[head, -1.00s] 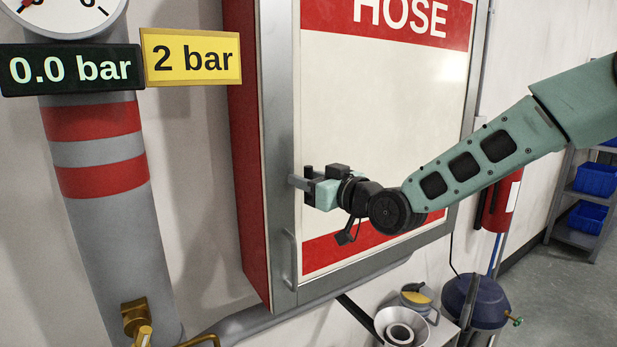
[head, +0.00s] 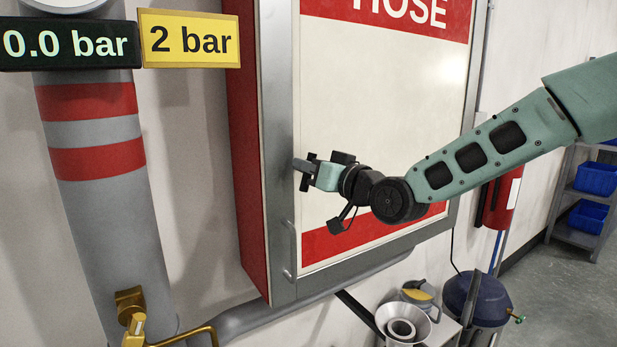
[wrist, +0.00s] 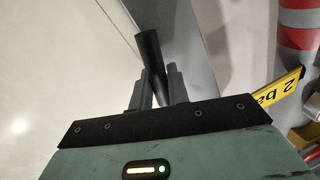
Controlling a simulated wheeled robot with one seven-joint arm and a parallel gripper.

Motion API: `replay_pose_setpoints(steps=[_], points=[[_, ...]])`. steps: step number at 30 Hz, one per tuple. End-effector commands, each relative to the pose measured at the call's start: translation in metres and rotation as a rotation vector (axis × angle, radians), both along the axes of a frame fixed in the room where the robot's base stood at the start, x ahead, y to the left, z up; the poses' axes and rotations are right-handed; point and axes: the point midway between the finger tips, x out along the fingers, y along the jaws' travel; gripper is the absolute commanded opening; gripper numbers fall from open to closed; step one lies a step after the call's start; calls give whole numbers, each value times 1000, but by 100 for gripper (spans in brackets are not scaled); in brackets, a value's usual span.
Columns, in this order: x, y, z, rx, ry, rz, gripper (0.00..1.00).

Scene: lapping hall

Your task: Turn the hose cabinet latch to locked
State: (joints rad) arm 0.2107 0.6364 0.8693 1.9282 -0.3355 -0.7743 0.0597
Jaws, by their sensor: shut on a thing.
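The hose cabinet (head: 385,130) is a red-sided box with a grey-framed pale door on the wall. Its latch (head: 299,164) is at the door's left edge, mostly hidden behind my gripper. In the wrist view the latch handle (wrist: 150,52) is a dark, round bar standing between the two fingers. My gripper (head: 307,173) is shut on this latch, and it shows in the wrist view too (wrist: 156,88). The latch's short visible end points left, tilting slightly down to the right. I cannot read any locked mark.
A grey door pull (head: 288,250) sits below the latch. A banded pipe (head: 95,200) with a "0.0 bar" display (head: 68,45), a yellow "2 bar" sign (head: 190,39) and a brass valve (head: 132,318) is at left. Funnels (head: 402,325) and a dark blue tank (head: 478,298) stand below right.

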Motion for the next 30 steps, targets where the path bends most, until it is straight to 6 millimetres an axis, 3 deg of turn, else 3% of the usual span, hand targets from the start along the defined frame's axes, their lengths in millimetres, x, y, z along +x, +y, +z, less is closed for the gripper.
replay_pose_setpoints(steps=[30], points=[[6,-8,-12,798,534,-1,0]])
